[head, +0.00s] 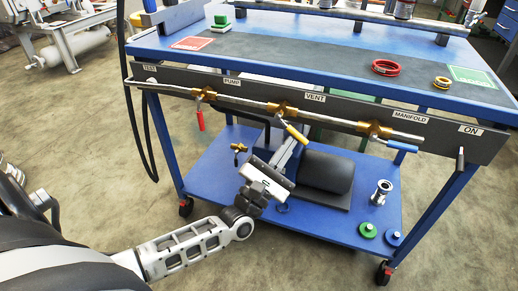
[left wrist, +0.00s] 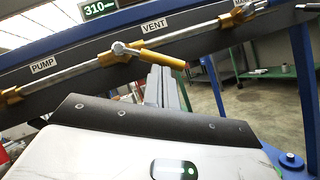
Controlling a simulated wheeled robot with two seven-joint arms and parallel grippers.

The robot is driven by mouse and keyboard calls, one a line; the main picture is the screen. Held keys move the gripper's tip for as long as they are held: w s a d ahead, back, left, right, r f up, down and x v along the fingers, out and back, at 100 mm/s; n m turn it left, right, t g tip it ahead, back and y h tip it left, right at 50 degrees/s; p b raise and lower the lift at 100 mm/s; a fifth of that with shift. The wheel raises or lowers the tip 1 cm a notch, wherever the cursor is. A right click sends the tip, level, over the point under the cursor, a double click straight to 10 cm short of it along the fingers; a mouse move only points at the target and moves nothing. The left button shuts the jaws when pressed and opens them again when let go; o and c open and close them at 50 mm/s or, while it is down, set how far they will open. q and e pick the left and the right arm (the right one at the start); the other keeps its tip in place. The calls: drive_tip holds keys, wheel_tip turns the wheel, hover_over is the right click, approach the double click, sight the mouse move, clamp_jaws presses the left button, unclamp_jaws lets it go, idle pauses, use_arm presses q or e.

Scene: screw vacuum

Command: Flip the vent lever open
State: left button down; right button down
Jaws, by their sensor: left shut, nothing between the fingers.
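The yellow vent lever (head: 297,133) hangs off the brass vent valve (head: 283,108) under the VENT label, slanting down to the right. In the left wrist view the lever (left wrist: 163,59) points right and slightly down from its round pivot. My left gripper (head: 299,143) is shut and empty, its fingers reaching up right at the lever's lower end. In the left wrist view the fingertips (left wrist: 160,72) appear just below the lever; I cannot tell whether they touch it. My right gripper is not in view.
A red lever (head: 200,120) hangs under PUMP and a blue lever (head: 403,146) lies near MANIFOLD, both on the same pipe. The ON switch (head: 460,158) is at right. The lower blue shelf (head: 225,165) holds a dark pump (head: 325,175) and fittings.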

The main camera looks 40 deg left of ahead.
use_arm(q)
drive_tip(key=n+y+b, duration=0.1)
drive_tip(key=n, duration=0.1)
drive_tip(key=d+r+n+y+b, duration=0.1)
drive_tip(key=n+y, duration=0.1)
drive_tip(key=n, duration=0.1)
drive_tip(key=d+n+y+b, duration=0.1)
drive_tip(key=n+y, duration=0.1)
drive_tip(key=shift+w+r+t, duration=0.2)
drive_tip(key=shift+t, duration=0.1)
drive_tip(key=n+y, duration=0.1)
drive_tip(key=r+n+y+b, duration=0.1)
drive_tip(key=n, duration=0.1)
drive_tip(key=n+y, duration=0.1)
drive_tip(key=n, duration=0.1)
drive_tip(key=shift+w+d+r+y, duration=0.1)
drive_tip(key=shift+d+r+y, duration=0.2)
drive_tip(key=shift+y, duration=0.1)
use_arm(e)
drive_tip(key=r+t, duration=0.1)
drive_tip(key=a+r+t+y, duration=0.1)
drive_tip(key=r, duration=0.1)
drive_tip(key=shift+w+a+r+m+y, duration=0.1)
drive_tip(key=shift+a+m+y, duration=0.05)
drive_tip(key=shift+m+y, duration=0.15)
